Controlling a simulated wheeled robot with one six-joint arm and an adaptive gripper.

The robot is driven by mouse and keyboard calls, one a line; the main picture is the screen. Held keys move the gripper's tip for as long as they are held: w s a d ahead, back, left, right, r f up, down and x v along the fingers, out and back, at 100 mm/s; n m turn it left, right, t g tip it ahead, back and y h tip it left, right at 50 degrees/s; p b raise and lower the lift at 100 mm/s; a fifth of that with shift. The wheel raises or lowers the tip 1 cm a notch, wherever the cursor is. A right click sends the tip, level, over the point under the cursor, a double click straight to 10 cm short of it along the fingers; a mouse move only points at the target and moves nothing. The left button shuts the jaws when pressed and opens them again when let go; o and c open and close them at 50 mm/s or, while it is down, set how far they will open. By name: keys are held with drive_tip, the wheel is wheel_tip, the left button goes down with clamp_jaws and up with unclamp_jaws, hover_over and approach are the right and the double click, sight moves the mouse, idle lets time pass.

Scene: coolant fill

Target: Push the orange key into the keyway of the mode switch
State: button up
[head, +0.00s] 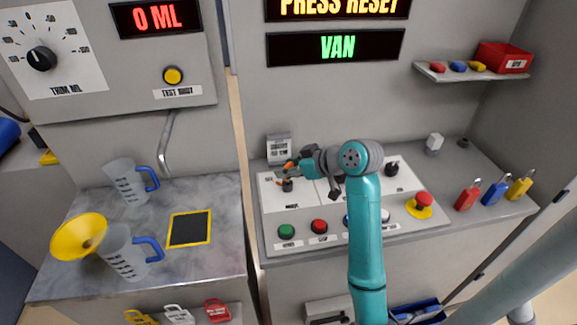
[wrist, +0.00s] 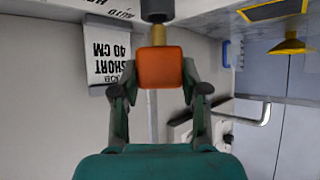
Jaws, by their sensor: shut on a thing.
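My gripper (head: 291,171) is shut on the orange key, at the left of the sloped control panel. In the wrist view, the gripper's (wrist: 160,73) two fingers flank the key's block-shaped orange head (wrist: 160,68). The key's brass shaft (wrist: 158,36) points away from the gripper towards a dark round knob, the mode switch (wrist: 156,10), at the top edge. The shaft's tip meets the knob's edge in that view; I cannot tell how deep it sits. In the head view, the mode switch (head: 287,186) is a small dark knob just below the gripper. The keyway itself is hidden.
The panel has a green button (head: 286,231), a red button (head: 319,226), another dark knob (head: 391,169) and a red emergency stop (head: 424,201). A sign card (head: 279,148) stands behind the switch, close to the gripper. Padlocks (head: 494,192) stand at right; jugs (head: 126,185) at left.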

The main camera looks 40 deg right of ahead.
drive_tip(key=shift+f, duration=1.2)
drive_tip(key=o, duration=1.1)
drive_tip(key=shift+c, duration=0.2)
drive_tip(key=v, duration=1.2)
drive_tip(key=shift+o, duration=0.2)
